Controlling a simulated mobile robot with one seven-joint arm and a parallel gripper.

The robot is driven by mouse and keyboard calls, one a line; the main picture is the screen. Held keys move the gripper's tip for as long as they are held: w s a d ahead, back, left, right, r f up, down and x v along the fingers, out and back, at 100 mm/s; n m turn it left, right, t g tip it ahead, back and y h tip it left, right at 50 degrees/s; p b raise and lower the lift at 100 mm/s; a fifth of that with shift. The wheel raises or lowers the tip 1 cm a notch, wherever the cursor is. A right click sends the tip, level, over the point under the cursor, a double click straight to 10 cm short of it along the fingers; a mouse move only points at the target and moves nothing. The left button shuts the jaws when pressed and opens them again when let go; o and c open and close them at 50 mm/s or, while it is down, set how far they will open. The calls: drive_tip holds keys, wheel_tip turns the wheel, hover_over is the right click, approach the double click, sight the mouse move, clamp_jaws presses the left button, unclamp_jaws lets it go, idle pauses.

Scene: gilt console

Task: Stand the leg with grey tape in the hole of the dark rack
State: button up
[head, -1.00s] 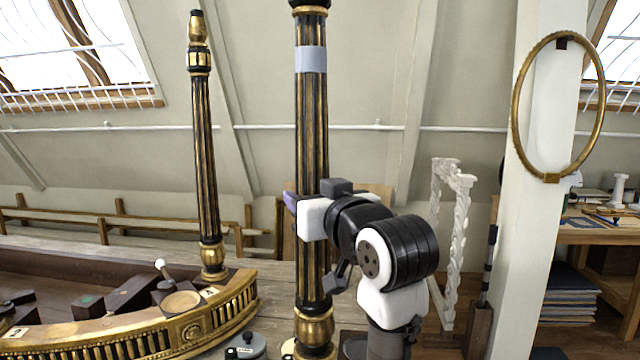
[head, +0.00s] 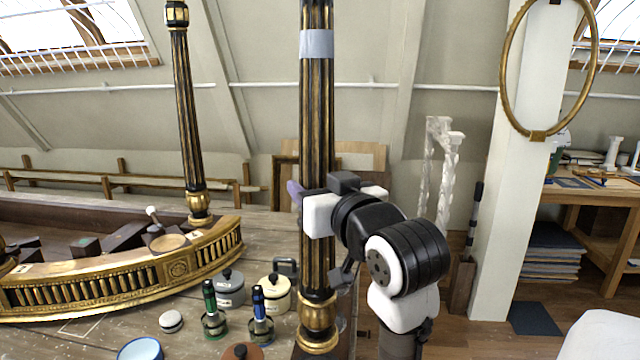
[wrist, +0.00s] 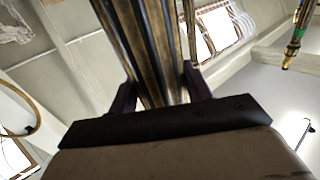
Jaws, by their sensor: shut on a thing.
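The leg with grey tape (head: 317,110) is tall, fluted, black and gold, and stands upright in the head view. Its grey tape band (head: 317,44) is high on the shaft, and its top is cut off by the frame. My gripper (head: 312,208) is shut around the middle of the shaft. The wrist view shows the shaft (wrist: 150,50) between both fingers. The gold foot (head: 318,318) is low beside the bench edge; I cannot tell whether it touches anything. I cannot pick out the dark rack or its hole with certainty.
A similar leg (head: 185,110) stands on the curved gilt console (head: 120,280) at left. Pots (head: 276,292) and small bottles (head: 260,315) sit on the bench left of the foot. A white pillar (head: 497,200) and a brown holder with a striped rod (head: 463,280) are at right.

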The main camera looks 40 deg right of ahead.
sight(325, 254)
drive_tip(key=shift+f+b, duration=3.7)
drive_tip(key=shift+f, duration=1.15)
drive_tip(key=o, duration=1.1)
drive_tip(key=shift+o, duration=0.2)
drive_tip(key=shift+f, duration=0.1)
drive_tip(key=b+v, duration=0.3)
drive_tip(key=v, duration=1)
drive_tip(key=shift+s, duration=0.4)
drive_tip(key=shift+a, duration=0.1)
